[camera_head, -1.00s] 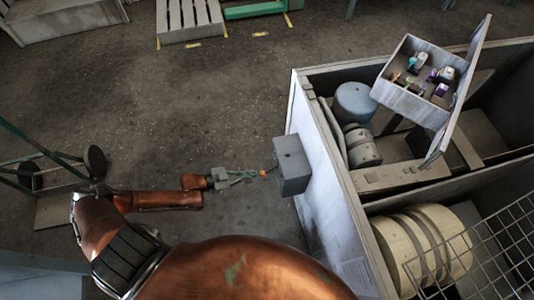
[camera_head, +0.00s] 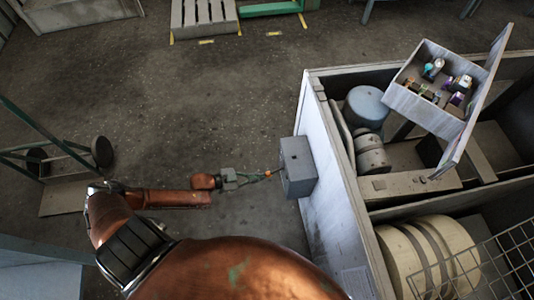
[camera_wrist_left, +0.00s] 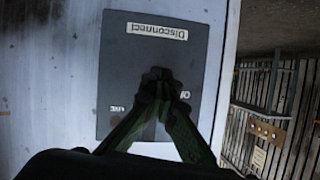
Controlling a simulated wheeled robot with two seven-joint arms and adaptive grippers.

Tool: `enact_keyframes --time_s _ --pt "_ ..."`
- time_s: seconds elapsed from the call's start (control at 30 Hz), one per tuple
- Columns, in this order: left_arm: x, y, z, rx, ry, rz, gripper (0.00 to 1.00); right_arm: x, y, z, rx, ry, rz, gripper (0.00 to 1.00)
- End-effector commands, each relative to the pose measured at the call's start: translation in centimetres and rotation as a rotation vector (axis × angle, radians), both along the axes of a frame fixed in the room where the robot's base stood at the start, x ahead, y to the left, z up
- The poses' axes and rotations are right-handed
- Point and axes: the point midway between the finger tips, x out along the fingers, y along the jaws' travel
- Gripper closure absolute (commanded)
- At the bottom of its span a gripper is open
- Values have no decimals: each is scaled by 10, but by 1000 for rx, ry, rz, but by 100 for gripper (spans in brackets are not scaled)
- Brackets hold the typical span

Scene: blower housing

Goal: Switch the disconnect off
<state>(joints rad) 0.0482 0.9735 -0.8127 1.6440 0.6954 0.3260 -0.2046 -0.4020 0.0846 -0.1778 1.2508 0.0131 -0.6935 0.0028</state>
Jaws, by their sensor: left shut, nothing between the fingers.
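The disconnect (camera_head: 298,165) is a grey box on the outer white wall of the housing, in the middle of the head view. In the left wrist view its face (camera_wrist_left: 125,60) shows, with a "Disconnect" label (camera_wrist_left: 157,31) that reads upside down. My left gripper (camera_head: 272,173) is shut, its fingertips at or very close to the box's front face. In the left wrist view the green fingers (camera_wrist_left: 160,92) meet over a dark handle-like part in the middle of the face. They hide most of it and part of the lettering. I cannot tell whether they touch it. My right gripper is not in view.
The housing wall (camera_head: 318,150) carries the box. Inside the housing are a blue-grey motor (camera_head: 366,106) and cream drums (camera_head: 425,255). An open box of small parts (camera_head: 425,105) sits on top. A wheeled cart (camera_head: 60,185) stands at left. The floor between is clear.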

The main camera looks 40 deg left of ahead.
Motion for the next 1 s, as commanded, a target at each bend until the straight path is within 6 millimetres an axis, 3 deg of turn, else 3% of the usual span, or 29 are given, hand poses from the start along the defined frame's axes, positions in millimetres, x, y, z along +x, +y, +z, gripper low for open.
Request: enact_keyframes --time_s 0.27,0.57,0.8,1.0 --pt "-2 1 3 0 -1 -1 100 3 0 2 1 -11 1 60" --pt "-15 13 25 1 -1 -10 100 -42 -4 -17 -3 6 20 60" --pt "-59 49 11 3 4 -3 100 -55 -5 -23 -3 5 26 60" --pt "-85 71 4 1 2 -1 100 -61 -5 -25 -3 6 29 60"
